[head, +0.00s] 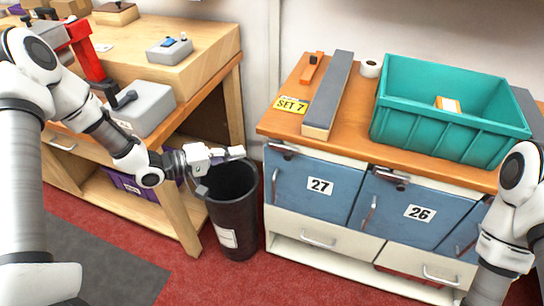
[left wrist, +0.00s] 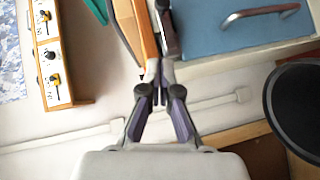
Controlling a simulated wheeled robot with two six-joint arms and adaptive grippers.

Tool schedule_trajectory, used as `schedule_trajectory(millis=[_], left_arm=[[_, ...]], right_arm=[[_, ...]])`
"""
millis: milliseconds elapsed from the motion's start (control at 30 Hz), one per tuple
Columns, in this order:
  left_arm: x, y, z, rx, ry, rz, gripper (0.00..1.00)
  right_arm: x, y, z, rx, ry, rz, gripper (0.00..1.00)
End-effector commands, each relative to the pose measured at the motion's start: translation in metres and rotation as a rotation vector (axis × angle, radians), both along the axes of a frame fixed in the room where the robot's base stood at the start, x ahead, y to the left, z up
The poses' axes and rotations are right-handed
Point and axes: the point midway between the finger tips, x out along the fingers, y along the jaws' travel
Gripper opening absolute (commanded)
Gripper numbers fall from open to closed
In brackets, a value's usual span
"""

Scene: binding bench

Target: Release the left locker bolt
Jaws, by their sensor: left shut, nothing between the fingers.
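The left locker is the blue door numbered 27 (head: 318,190), which looks closed. Its dark bolt (head: 284,150) sits at the door's top left corner, under the wooden top. My left gripper (head: 238,153) is shut and empty, left of the cabinet and above the black bin, pointing toward the bolt. In the left wrist view, the shut fingertips (left wrist: 160,72) lie just short of a dark bar, which looks like the bolt (left wrist: 167,30), beside the blue door (left wrist: 225,30). I cannot tell whether they touch. My right gripper is out of view.
A black bin (head: 232,225) stands between the wooden workbench (head: 215,45) and the locker cabinet. Locker 26 (head: 405,212) is to the right. A teal crate (head: 450,125), a long grey-topped block (head: 328,95) and a SET 7 tag (head: 292,104) lie on the cabinet top.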

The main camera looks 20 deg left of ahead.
Motion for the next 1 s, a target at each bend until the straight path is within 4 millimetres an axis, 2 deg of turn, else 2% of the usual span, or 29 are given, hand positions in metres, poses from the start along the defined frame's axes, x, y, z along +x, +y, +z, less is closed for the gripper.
schedule_trajectory(millis=[300,400,533,900,1000], left_arm=[[0.047,-0.052,-0.015,0.005,-0.001,-0.006,0.0],[0.045,-0.069,-0.018,0.002,0.002,-0.005,0.0],[0.045,-0.082,-0.022,0.001,0.0,-0.002,0.0],[0.045,-0.086,-0.023,0.001,-0.001,0.0,0.0],[0.044,-0.094,-0.023,0.002,0.0,-0.002,0.0]], right_arm=[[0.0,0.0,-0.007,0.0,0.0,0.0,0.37],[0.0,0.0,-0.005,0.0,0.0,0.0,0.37],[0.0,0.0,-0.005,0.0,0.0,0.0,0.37],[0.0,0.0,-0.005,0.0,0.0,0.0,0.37],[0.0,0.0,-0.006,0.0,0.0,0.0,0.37]])
